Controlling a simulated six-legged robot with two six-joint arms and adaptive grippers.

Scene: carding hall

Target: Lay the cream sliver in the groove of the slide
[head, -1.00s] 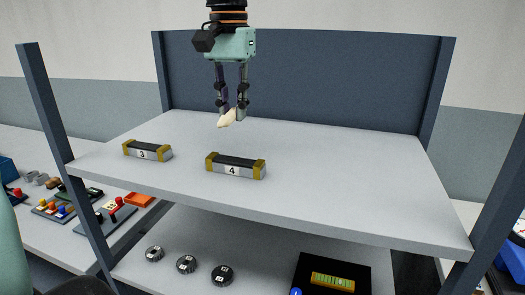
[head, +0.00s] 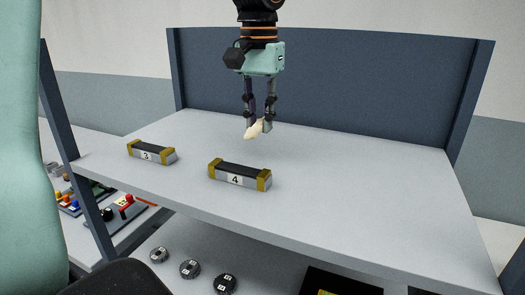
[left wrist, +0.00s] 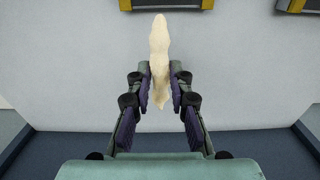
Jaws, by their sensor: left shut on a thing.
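My left gripper (head: 258,127) is shut on the cream sliver (head: 252,131), a short, pale, tapered piece. It holds the sliver over the upper shelf, behind block 4. In the left wrist view the sliver (left wrist: 159,45) sticks out forward between the two finger pads. Two grey blocks with gold ends and dark top strips stand on the shelf: block 3 (head: 150,152) at left and block 4 (head: 240,176) nearer the middle. I cannot tell which thing is the slide, and no groove shows clearly. My right gripper is not in view.
The upper shelf (head: 370,195) is clear to the right, with a dark back panel (head: 330,85). Below are several round numbered pieces (head: 190,268) and a black plate (head: 345,284) cut by the lower edge. A post (head: 80,180) stands at left.

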